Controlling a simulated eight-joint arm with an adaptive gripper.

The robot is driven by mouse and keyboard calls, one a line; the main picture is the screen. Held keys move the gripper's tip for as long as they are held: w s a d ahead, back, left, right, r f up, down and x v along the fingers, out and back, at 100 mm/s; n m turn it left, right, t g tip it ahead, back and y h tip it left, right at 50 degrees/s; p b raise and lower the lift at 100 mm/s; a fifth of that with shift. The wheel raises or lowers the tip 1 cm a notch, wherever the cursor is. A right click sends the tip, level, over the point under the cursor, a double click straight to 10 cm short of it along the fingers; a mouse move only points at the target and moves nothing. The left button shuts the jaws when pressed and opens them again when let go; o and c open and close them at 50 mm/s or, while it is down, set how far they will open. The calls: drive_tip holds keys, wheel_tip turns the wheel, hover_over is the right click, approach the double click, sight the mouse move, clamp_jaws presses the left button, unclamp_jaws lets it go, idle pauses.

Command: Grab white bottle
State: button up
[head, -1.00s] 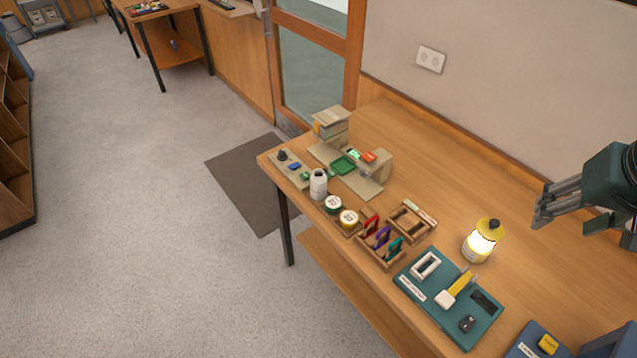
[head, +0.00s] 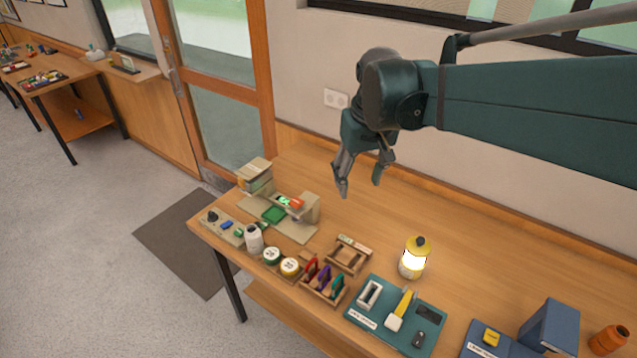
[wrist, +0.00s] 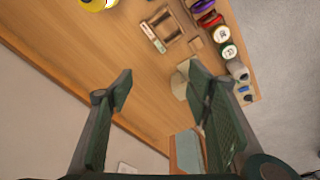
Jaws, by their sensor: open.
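The white bottle (head: 254,239) with a dark cap stands upright near the front left end of the wooden table (head: 470,275). In the wrist view the white bottle (wrist: 238,70) shows small at the right, beyond the right finger. My gripper (head: 361,188) is open and empty, above the back of the table, to the right of the bottle and well apart from it. In the wrist view my gripper (wrist: 163,92) has its two fingers spread wide with nothing between them.
Two round tins (head: 281,260) stand just right of the bottle. A beige stand with a green tray (head: 274,214) is behind it. The table's back middle is clear.

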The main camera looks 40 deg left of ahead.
drive_tip(key=s+a+f+n+g+p, duration=0.1)
drive_tip(key=s+a+f, duration=0.15)
drive_tip(key=a, duration=0.55)
drive_tip(key=s+a+f+n+p, duration=0.1)
drive_tip(key=s+a+n, duration=0.15)
drive_tip(key=a, duration=0.55)
drive_tip(key=n+h+p, duration=0.1)
drive_tip(key=h+p, duration=0.1)
hover_over(252, 229)
wheel_tip(252, 229, down, 5)
drive_tip(key=shift+g, duration=0.3)
wheel_tip(252, 229, down, 13)
drive_tip(key=shift+f, duration=0.4)
drive_tip(key=shift+f, duration=1.3)
drive_tip(key=shift+a+f, duration=0.15)
drive_tip(key=shift+f, duration=2.45)
